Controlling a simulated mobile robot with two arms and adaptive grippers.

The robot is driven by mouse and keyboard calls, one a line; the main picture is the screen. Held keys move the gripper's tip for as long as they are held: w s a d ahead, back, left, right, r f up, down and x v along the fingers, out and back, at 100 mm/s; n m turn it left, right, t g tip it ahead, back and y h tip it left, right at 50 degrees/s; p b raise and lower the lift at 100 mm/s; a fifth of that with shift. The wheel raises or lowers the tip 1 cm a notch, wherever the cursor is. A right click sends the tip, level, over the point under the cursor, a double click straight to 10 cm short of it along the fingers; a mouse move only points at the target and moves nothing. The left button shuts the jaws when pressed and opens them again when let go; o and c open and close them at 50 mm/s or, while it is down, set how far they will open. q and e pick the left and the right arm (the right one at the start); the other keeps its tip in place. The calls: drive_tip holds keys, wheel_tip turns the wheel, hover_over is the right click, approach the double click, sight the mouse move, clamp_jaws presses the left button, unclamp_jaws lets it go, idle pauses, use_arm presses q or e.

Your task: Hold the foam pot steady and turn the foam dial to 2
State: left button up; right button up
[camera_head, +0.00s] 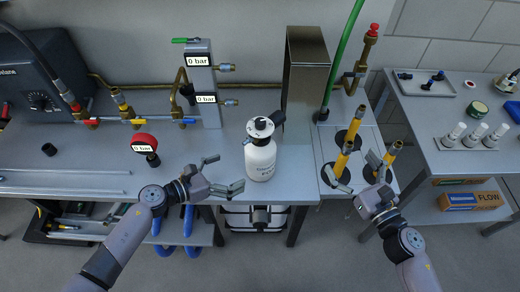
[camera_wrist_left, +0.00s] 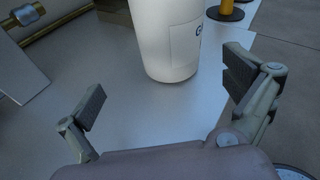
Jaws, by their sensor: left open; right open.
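The foam pot (camera_head: 261,160) is a white bottle standing upright near the front edge of the bench. The foam dial (camera_head: 260,127) is the round white top with a black part on it; its setting is too small to read. In the left wrist view the pot's lower body (camera_wrist_left: 165,40) shows ahead, beyond the fingers, and its top is out of frame. My left gripper (camera_head: 226,174) is open and empty, just left of the pot and apart from it. It also shows open in the left wrist view (camera_wrist_left: 160,95). My right gripper (camera_head: 373,178) is open, well right of the pot.
A tall metal box (camera_head: 305,85) stands behind the pot. A red gauge (camera_head: 144,143) lies left of the pot. A side table (camera_head: 450,110) at right holds white bottles. Bare bench lies left of the pot.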

use_arm(q)
drive_tip(key=shift+s+d+f+m+g, duration=0.15)
drive_tip(key=shift+d+f+m+g, duration=0.15)
drive_tip(key=shift+d+m, duration=0.5)
drive_tip(key=shift+d+f, duration=0.1)
drive_tip(key=shift+d, duration=0.05)
drive_tip(key=x, duration=0.9)
drive_tip(key=shift+w, duration=0.25)
drive_tip(key=shift+c, duration=0.5)
